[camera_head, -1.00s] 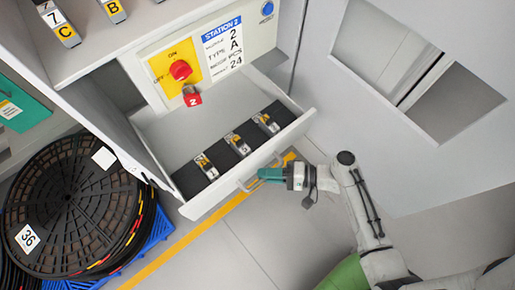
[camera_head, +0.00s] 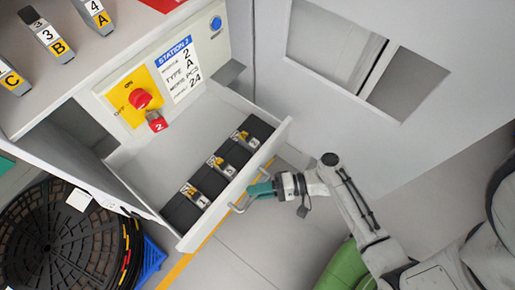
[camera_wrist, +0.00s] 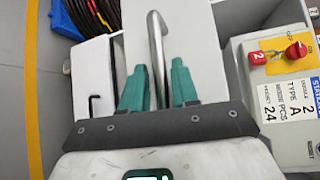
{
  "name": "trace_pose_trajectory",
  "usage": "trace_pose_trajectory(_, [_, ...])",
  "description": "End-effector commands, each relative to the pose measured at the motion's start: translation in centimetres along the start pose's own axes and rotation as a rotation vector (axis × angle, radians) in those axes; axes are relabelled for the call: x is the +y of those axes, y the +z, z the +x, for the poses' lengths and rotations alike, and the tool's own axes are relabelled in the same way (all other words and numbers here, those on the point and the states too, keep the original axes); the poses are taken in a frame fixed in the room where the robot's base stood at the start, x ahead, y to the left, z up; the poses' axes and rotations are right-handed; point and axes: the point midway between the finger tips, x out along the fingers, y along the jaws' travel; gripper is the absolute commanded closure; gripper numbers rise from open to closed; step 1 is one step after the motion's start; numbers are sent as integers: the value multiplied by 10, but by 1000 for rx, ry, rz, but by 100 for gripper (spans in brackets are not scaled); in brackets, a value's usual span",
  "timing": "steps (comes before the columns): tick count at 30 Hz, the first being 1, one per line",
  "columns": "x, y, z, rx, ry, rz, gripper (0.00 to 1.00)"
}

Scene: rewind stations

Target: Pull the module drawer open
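The module drawer (camera_head: 222,205) is a light grey drawer standing well out from the station cabinet, with its inside in view. It holds black module slots (camera_head: 217,172) with several small labelled modules. A metal bar handle (camera_head: 238,208) is on its front; the bar also shows in the wrist view (camera_wrist: 156,40). My gripper (camera_head: 262,190) is at the handle. The exact finger contact is hard to see.
A yellow switch panel with a red knob (camera_head: 140,98) and red padlock (camera_head: 156,121) is above the drawer. Black reels (camera_head: 62,235) on a blue pallet (camera_head: 153,257) stand left. A grey windowed panel (camera_head: 300,110) is right. Floor before the drawer is clear.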

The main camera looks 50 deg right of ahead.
Motion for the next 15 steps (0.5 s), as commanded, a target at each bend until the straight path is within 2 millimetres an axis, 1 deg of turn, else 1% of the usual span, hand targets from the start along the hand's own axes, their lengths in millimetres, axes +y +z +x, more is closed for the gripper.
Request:
trace_pose_trajectory(1, [0,0,0,0,-1,0,66])
trace_pose_trajectory(3, [0,0,0,-1,-1,-1,61])
trace_pose_trajectory(10, [-1,0,0,-1,-2,-1,61])
trace_pose_trajectory(13, [-1,-1,-7,1,-2,-1,61])
trace_pose_trajectory(15, [0,-1,-15,1,-2,-1,61])
